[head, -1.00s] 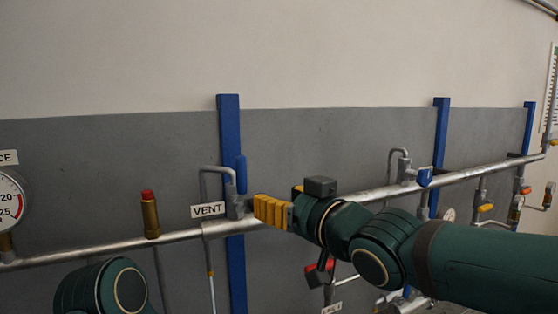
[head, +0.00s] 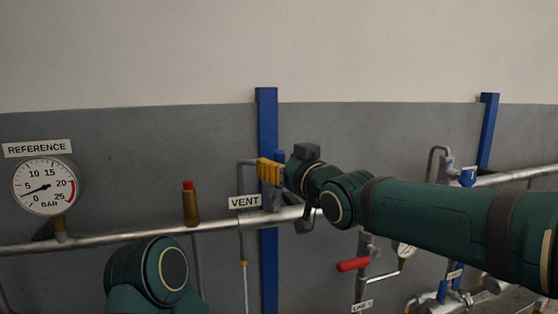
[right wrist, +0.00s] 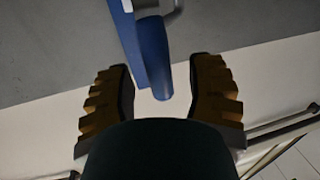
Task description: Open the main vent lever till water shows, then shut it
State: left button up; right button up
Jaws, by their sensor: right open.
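The blue vent lever (head: 280,156) stands upright above the main pipe in the head view, mostly hidden by my right gripper. In the right wrist view the lever (right wrist: 154,60) lies between the two yellow fingers, with a gap on each side. My right gripper (head: 268,171) is open around it; it also shows in the right wrist view (right wrist: 162,84). The VENT label (head: 245,202) hangs beside the bent grey vent tube (head: 240,180). Below its orange fitting runs a thin pale line (head: 246,288); I cannot tell whether it is hose or water. My left gripper is not in view.
A REFERENCE gauge (head: 45,186) stands at the left, its needle near the low end. A red-capped brass fitting (head: 190,203) rises from the pipe (head: 130,234). A red-handled valve (head: 353,264) is below right. A blue post (head: 267,120) stands behind the lever.

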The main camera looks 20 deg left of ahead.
jog(key=shift+w+a, duration=0.35)
jog(key=shift+a, duration=0.05)
grip_shut()
jog(key=shift+d, duration=0.1)
